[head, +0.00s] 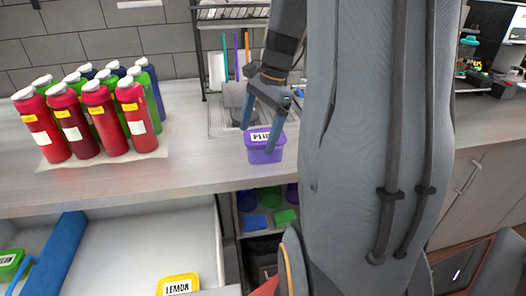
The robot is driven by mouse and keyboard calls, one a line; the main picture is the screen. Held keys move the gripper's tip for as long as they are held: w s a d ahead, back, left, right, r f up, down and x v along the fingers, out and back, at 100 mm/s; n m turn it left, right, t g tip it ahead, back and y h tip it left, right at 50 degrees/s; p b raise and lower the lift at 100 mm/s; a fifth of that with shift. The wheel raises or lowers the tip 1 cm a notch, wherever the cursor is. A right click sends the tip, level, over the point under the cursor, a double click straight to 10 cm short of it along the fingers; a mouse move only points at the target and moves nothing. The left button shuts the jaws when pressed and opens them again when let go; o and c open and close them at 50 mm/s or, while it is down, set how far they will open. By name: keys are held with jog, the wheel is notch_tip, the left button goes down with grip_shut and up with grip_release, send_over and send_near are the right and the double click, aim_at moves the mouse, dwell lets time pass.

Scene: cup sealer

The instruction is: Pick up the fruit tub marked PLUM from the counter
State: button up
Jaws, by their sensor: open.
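The purple fruit tub (265,152) stands upright near the front edge of the counter (200,178). The white label on its lid reads PLU, and the rest of the label is hidden by a finger. My gripper (259,138) points down at the tub with its fingers spread. One finger is by the tub's left rear and the other crosses in front of the lid's right side. I cannot tell whether either finger touches the tub.
Several capped red, green and blue bottles (100,112) stand on a mat at the left. A dish rack (232,14) and straws are behind the tub. Below, an open drawer holds a yellow LEMON tub (178,285). Counter left of the tub is clear.

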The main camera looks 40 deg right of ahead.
aim_at(266, 135)
jog(key=d+m, duration=0.2)
jog(key=d+r+m, duration=0.1)
jog(key=d, duration=0.1)
jog(key=d+m+t+y, duration=0.1)
jog(key=d+m, duration=0.1)
jog(key=d, duration=0.1)
jog(key=shift+w+d+r+m+b, duration=0.1)
jog(key=shift+w+r+m+b, duration=0.1)
jog(key=shift+w+m+b, duration=0.15)
jog(key=shift+a+p+x, duration=0.15)
jog(key=shift+p+x, duration=0.45)
jog(key=shift+x, duration=1.3)
jog(key=shift+a+p+x, duration=0.2)
jog(key=shift+p+x, duration=0.4)
jog(key=shift+x, duration=1.25)
jog(key=shift+w+r, duration=0.15)
jog(key=shift+r, duration=0.05)
jog(key=c, duration=1.3)
